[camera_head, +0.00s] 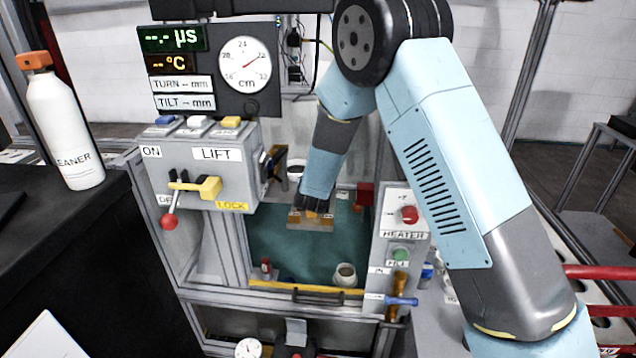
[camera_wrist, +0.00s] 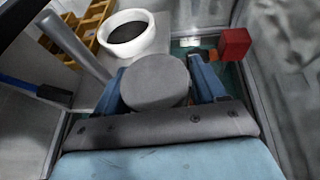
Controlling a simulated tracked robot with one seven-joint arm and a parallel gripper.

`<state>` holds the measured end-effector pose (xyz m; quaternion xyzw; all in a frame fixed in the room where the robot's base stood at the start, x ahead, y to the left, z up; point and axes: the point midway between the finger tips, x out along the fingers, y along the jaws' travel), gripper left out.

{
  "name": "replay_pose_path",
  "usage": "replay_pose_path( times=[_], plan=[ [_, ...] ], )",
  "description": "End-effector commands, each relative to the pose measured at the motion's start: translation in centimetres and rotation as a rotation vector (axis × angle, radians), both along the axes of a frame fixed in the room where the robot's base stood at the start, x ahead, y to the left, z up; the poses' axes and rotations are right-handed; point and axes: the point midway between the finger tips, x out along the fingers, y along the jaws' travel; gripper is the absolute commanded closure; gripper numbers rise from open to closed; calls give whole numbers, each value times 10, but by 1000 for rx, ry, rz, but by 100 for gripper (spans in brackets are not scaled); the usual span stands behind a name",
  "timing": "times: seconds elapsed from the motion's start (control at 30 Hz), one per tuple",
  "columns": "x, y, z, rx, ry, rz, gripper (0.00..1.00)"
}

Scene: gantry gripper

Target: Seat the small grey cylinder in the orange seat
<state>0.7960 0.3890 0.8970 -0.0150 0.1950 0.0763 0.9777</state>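In the wrist view a grey cylinder (camera_wrist: 155,80) shows its flat round end between the two blue fingers of my gripper (camera_wrist: 160,85). The fingers lie close against its sides, and it appears gripped. In the head view my gripper (camera_head: 314,211) points down inside the rig, above the green floor; the cylinder cannot be made out there. A small orange patch (camera_head: 313,214) and a brownish plate (camera_head: 310,223) show at the fingertips. I cannot tell whether the patch is the orange seat, or whether the cylinder touches it.
A white cup (camera_wrist: 128,32) with dark contents stands just beyond the cylinder. A red block (camera_head: 365,193) is to the right of my gripper. A small pot (camera_head: 346,275) and a yellow bar (camera_head: 290,287) are at the front.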

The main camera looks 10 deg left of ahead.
Motion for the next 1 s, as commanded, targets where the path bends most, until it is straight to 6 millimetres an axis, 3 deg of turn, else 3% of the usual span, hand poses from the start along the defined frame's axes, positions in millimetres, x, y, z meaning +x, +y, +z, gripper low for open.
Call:
replay_pose_path(
  times=[0.13,0.47,1.0],
  plan=[
    [0,0,0,0,0,-1,17],
    [-4,-1,3,1,0,0,17],
    [-87,-15,39,0,0,0,17]
  ],
)
